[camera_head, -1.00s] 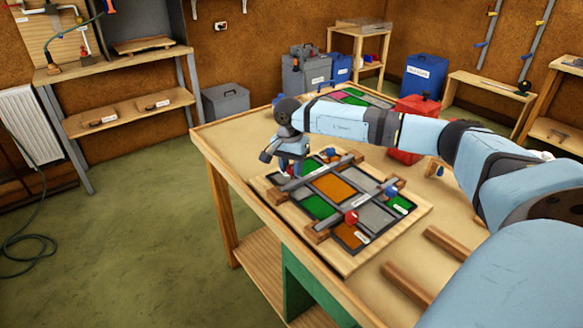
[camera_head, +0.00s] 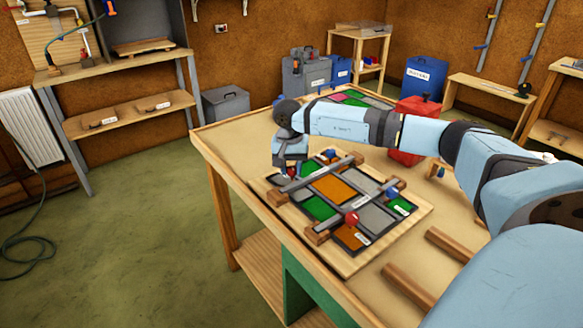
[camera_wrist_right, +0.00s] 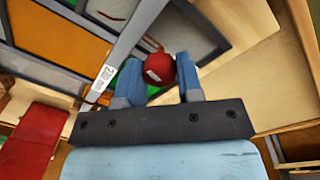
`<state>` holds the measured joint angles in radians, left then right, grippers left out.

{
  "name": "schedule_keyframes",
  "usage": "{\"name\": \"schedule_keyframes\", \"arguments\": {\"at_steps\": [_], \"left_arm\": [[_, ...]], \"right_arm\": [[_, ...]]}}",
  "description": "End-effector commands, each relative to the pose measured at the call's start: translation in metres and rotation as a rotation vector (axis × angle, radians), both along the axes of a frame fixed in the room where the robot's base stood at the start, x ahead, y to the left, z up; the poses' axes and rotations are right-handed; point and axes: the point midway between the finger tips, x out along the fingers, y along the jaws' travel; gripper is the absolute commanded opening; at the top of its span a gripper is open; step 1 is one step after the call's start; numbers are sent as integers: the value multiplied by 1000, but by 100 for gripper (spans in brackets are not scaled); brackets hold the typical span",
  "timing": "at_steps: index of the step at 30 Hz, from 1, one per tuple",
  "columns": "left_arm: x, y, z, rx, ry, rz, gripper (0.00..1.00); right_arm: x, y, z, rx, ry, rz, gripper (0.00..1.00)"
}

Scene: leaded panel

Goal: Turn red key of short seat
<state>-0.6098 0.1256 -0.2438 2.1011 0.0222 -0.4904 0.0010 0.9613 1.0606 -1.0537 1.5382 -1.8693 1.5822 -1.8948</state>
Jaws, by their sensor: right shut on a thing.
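The leaded panel (camera_head: 341,188) lies on a wooden board on the bench, with orange, green and grey panes. My right gripper (camera_head: 290,173) is over the panel's far-left corner, pointing down. In the right wrist view its blue fingers (camera_wrist_right: 158,82) are shut on a round red key (camera_wrist_right: 159,68) with a pale mark, beside a labelled grey bar (camera_wrist_right: 126,50). The fingers mostly hide this key in the head view. Another red key (camera_head: 351,218) stands at the near end of a bar. My left gripper is not in view.
Two wooden strips (camera_head: 408,284) lie on the near right of the bench. A second coloured panel (camera_head: 355,96) lies at the back.

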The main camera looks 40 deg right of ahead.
Motion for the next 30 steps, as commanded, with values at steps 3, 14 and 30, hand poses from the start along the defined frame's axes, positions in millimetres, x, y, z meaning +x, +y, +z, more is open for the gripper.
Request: {"name": "schedule_keyframes", "arguments": {"at_steps": [3,14,30], "left_arm": [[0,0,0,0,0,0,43],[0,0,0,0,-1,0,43],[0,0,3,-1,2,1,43]], "right_arm": [[0,-1,1,-1,-2,-2,10],[0,0,0,-1,-1,-2,59],[4,2,81,-1,-5,-3,59]]}}
